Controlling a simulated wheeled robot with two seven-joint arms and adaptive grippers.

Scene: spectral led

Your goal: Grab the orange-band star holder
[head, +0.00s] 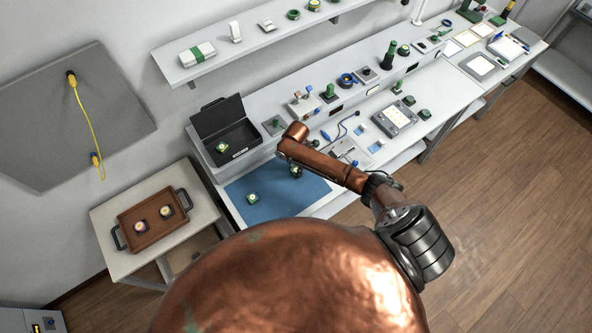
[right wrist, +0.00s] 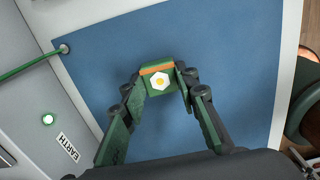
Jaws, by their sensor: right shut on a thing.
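The orange-band star holder (right wrist: 159,84) is a small green block with an orange strip along its far edge and a white hexagon with a yellow centre. My right gripper (right wrist: 161,80) is shut on it, with one green finger at each side, over the blue mat (right wrist: 190,35). I cannot tell whether the holder touches the mat. In the head view the holder (head: 296,171) is small and partly hidden by my copper right arm, above the blue mat (head: 285,197). My left gripper is not in view.
Another holder (head: 252,199) lies on the mat. An open black case (head: 245,138) with a holder inside stands behind. A brown tray (head: 128,218) with two holders sits on a side table at left. Instruments fill the bench to the right.

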